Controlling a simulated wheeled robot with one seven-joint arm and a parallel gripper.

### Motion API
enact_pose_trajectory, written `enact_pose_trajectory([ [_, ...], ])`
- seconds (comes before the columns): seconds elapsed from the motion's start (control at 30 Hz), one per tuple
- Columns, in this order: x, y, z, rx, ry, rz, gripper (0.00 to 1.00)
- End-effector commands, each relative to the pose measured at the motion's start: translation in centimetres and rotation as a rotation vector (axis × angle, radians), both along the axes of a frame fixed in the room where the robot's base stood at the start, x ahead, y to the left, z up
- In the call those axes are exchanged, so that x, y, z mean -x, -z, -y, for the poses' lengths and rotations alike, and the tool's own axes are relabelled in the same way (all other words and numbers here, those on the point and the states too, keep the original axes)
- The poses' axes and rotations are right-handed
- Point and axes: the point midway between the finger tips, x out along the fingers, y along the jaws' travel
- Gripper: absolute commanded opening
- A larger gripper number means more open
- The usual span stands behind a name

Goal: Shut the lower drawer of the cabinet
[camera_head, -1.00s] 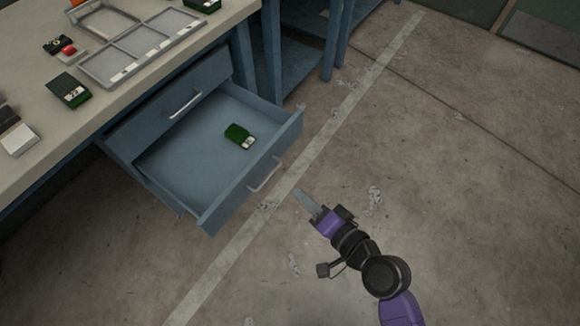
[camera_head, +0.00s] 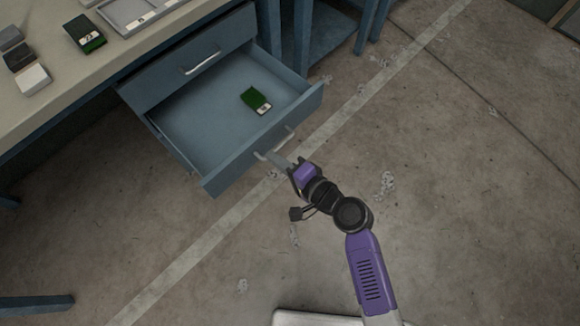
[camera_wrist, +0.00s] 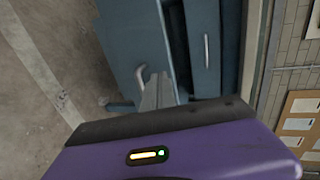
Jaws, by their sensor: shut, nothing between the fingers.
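In the wrist view the closed fingers (camera_wrist: 157,92) overlap the drawer front (camera_wrist: 130,35) beside the handle (camera_wrist: 139,76). The upper drawer (camera_head: 190,62) is shut and has its own handle (camera_head: 202,62).
A blue bench leg stands right of the drawer. The concrete floor (camera_head: 450,200) in front and to the right is clear.

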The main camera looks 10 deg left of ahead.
Motion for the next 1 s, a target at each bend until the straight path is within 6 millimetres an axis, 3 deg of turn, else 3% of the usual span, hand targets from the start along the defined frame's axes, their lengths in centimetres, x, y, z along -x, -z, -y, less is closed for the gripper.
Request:
enact_pose_trajectory([
  [0.1, -1.2, 0.0, -1.6, -0.002, -0.002, 0.001, 0.0],
  [0.3, -2.4, 0.1, -3.1, 0.0, 0.0, 0.0, 0.0],
  [0.83, -2.8, 0.1, -3.5, -0.001, 0.001, 0.001, 0.0],
  [1.0, -3.6, 0.1, -4.6, 0.0, -0.001, 0.002, 0.0],
])
